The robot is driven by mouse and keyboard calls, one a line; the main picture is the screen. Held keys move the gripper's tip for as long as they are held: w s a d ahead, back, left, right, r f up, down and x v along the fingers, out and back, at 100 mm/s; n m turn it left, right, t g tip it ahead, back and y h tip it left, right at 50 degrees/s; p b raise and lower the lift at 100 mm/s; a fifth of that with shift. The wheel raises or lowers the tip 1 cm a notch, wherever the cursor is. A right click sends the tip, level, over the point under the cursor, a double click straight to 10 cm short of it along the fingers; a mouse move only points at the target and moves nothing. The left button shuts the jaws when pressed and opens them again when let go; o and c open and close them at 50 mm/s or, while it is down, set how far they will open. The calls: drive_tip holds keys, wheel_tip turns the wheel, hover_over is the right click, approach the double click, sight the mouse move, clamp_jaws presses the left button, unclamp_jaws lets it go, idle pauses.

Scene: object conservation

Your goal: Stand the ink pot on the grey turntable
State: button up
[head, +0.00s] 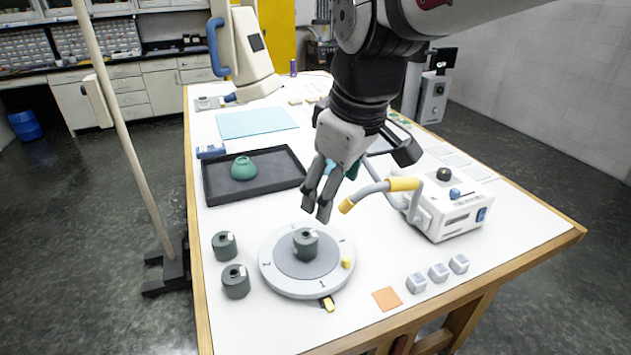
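A dark grey-green ink pot (306,244) with a small white label stands upright on the inner disc of the round grey turntable (274,275). Two similar pots, one farther back (224,245) and one nearer (236,282), stand upright on the table left of the turntable. My gripper (316,212) hangs just above and slightly right of the pot on the turntable, apart from it. Its two fingers point down with a narrow gap between them, and I see nothing held. The turntable has marks on its rim and a yellow knob (347,263).
A black tray (215,191) holding a green bowl (243,168) lies behind the pots. A white instrument box (462,215) with a yellow-ended bent arm (402,184) stands right of my gripper. Several grey cubes and an orange square (387,299) lie near the front edge.

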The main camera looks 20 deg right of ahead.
drive_tip(key=s+r+m+t, duration=0.1)
drive_tip(key=s+m+t, duration=0.1)
drive_tip(key=s+m, duration=0.4)
drive_tip(key=shift+s+r, duration=0.15)
drive_tip(key=shift+s, duration=1.7)
